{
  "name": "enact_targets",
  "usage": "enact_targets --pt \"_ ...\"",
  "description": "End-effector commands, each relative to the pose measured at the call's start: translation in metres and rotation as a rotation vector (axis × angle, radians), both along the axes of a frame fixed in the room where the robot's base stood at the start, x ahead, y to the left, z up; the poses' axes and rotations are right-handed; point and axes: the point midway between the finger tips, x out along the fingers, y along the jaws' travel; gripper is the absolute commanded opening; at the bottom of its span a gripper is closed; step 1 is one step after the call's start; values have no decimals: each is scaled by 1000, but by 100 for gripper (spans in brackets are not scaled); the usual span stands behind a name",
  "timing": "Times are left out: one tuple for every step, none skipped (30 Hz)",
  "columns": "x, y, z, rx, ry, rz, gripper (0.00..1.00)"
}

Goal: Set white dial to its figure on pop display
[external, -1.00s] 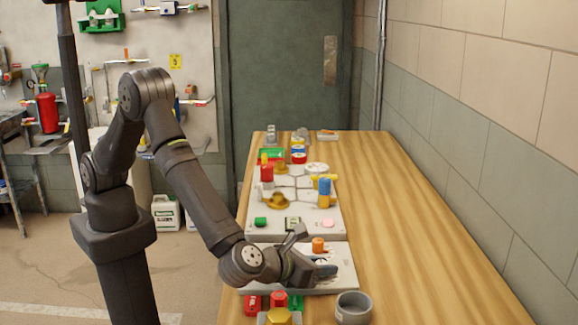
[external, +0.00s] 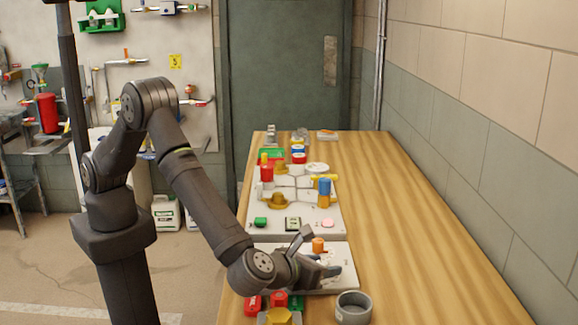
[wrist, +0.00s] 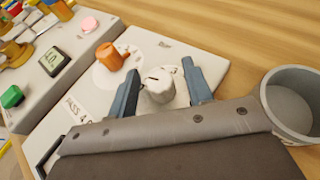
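In the wrist view the white dial (wrist: 158,86) stands on a white panel (wrist: 84,88), with a short dark mark on its top. My gripper (wrist: 162,88) is open, with one blue-grey finger on each side of the dial. Narrow gaps seem to show between fingers and dial; contact is hard to judge. In the external view my gripper (external: 326,270) is low over the near panel and hides the dial. A small dark-framed display (wrist: 53,61) on the neighbouring panel seems to read 4.0. Lettering beside the dial looks like "PASS 4", partly hidden by my gripper.
An orange knob (wrist: 113,57) stands close beside the dial. A grey round cup (external: 353,307) is right of the near panel. A green button (wrist: 12,97) and pink button (wrist: 89,25) flank the display. The table's right side is clear.

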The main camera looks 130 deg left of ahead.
Motion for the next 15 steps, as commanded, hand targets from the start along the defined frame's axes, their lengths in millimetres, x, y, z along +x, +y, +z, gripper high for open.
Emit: enact_targets --pt "0 0 0 0 0 0 46" --pt "0 0 0 0 0 0 46" --pt "0 0 0 0 0 0 46" --pt "0 0 0 0 0 0 46" --pt "0 0 0 0 0 0 46" --pt "0 0 0 0 0 0 46" --pt "0 0 0 0 0 0 46" --pt "0 0 1 0 0 -1 46" --pt "0 0 3 0 0 -1 46" --pt "0 0 6 0 0 -1 46" --pt "0 0 8 0 0 -1 46" --pt "0 0 14 0 -1 -1 46" --pt "0 0 19 0 -3 -1 46" --pt "0 0 25 0 -4 0 46" --pt "0 0 33 0 -4 0 46"
